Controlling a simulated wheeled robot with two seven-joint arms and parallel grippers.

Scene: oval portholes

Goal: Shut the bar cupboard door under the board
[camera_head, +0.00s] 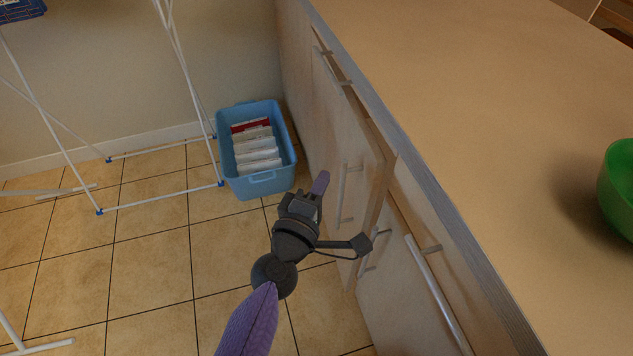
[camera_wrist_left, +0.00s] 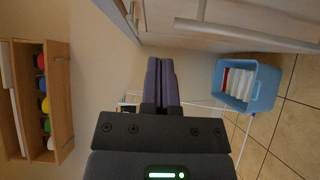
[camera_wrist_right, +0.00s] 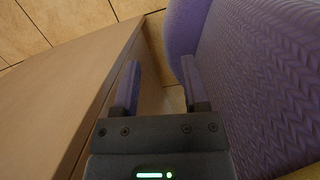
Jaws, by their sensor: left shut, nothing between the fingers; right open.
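The bar cupboard door (camera_head: 328,150), pale wood with a vertical bar handle (camera_head: 342,192), is under the board (camera_head: 450,90). It stands ajar, its near edge out from the cabinet front. My left gripper (camera_head: 320,183) is shut and empty, in front of the door's outer face and left of the handle; I cannot tell whether it touches. In the left wrist view its shut purple fingers (camera_wrist_left: 161,82) lie below a pale panel with a bar handle (camera_wrist_left: 248,35). My right gripper (camera_wrist_right: 160,88) is open and empty, beside a wooden surface; the head view does not show it.
A blue basket (camera_head: 262,184) with white and red items stands on the tiled floor beyond my left gripper. A white rack (camera_head: 160,197) stands left of it. A green bowl (camera_head: 620,185) is on the board. Tiled floor at left is mostly free.

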